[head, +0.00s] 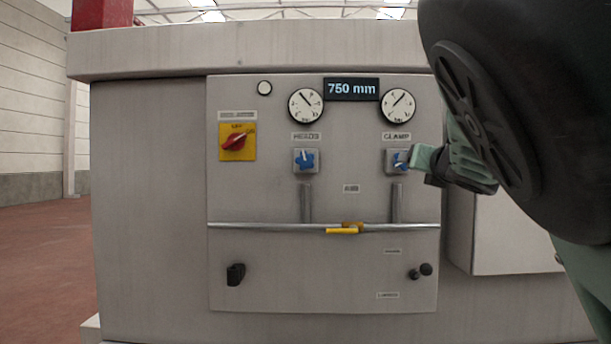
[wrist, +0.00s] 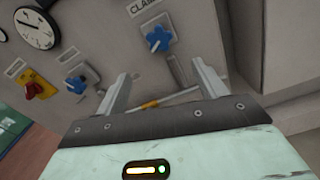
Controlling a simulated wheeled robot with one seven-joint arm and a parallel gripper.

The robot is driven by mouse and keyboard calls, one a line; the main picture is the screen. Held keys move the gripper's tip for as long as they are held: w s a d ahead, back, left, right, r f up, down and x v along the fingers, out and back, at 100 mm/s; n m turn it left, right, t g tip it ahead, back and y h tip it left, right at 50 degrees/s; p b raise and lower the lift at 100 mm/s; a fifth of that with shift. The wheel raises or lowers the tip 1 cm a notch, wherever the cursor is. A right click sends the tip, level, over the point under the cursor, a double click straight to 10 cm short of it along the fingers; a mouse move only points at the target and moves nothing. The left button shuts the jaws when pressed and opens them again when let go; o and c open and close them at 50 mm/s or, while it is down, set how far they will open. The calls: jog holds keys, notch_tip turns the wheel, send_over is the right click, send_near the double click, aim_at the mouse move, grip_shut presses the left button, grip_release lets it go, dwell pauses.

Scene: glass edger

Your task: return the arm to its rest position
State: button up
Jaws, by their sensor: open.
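My gripper (head: 422,163) is at the right of the control panel in the head view, close to the blue clamp knob (head: 401,161). In the wrist view my gripper (wrist: 163,90) is open, its two fingers spread with nothing held between them. The clamp knob (wrist: 158,39) shows beyond the fingertips in the wrist view, apart from them there. My dark arm link fills the upper right of the head view and hides part of the machine. No mark of the rest position is visible.
The grey machine panel (head: 255,270) carries a red switch (head: 234,142), a blue heads knob (head: 306,161), two gauges and a 750 mm display (head: 352,89). A horizontal rail (head: 270,226) with a yellow piece (head: 343,230) crosses it. Open floor (head: 45,250) lies at left.

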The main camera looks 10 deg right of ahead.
notch_tip(320, 180, down, 15)
jog(key=w+a+m+g+p, duration=0.1)
jog(key=w+m+g+p, duration=0.15)
jog(key=m+g, duration=0.35)
jog(key=s+a+f+m+g+y+p, duration=0.3)
jog(key=s+a+f+m, duration=0.45)
jog(key=a+f, duration=0.3)
jog(key=s+a+f+m+g+y+p, duration=0.25)
jog(key=s+a+m+g, duration=0.2)
jog(key=s+a, duration=0.65)
jog(key=s+a+r+m+g+p, duration=0.1)
jog(key=s+a+r+m+g, duration=0.1)
jog(key=s, duration=0.7)
jog(key=s+a+r+m+g+p, duration=0.2)
jog(key=s, duration=0.7)
jog(key=shift+s+a, duration=0.4)
